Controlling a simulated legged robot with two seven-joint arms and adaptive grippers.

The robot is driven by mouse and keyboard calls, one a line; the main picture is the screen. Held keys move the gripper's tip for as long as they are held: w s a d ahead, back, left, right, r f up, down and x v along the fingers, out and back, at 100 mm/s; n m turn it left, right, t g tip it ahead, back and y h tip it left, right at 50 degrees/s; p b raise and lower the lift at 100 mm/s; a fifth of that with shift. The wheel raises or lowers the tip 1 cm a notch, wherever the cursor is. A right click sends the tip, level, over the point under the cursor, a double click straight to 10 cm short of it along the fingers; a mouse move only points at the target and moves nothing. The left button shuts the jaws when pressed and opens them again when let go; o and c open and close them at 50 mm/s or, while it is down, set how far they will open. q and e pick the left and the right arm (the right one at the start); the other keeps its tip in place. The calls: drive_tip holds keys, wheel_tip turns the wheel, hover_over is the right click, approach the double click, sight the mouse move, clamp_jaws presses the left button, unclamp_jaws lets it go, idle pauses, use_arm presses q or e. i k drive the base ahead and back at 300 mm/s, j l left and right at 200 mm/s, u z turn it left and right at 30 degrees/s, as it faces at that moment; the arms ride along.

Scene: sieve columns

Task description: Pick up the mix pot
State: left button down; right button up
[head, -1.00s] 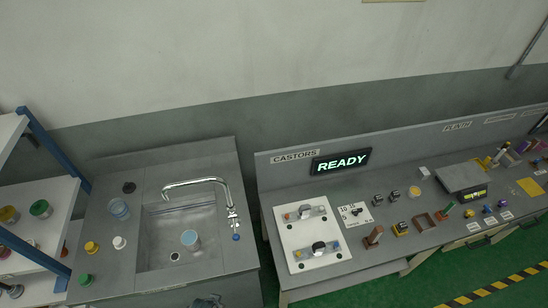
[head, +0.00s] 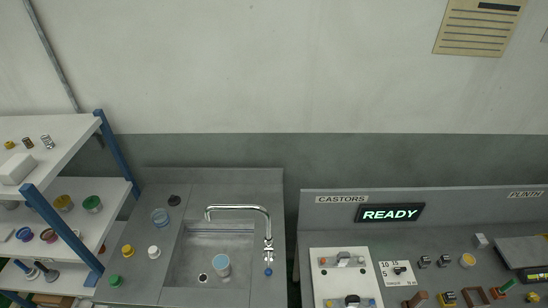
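No object is labelled as the mix pot, so I cannot tell for sure which one it is. A pale blue cup-like pot (head: 221,265) stands in the sink basin (head: 185,262), right of the drain. A clear bluish jar (head: 160,218) stands on the counter left of the sink. Neither of my grippers is in the head view.
A chrome tap (head: 240,208) arches over the sink. Yellow (head: 128,251), white (head: 154,252), green (head: 115,281) and black (head: 174,200) small items stand left of it. A blue-framed shelf (head: 115,155) is at left. The CASTORS bench with a READY display (head: 390,213) is at right.

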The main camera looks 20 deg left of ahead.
sight(221, 265)
drive_tip(key=j+u, duration=0.1)
drive_tip(key=u, duration=0.25)
drive_tip(key=j+u, duration=0.1)
drive_tip(key=u, duration=0.25)
drive_tip(key=k+j+u, duration=0.1)
drive_tip(key=u, duration=0.2)
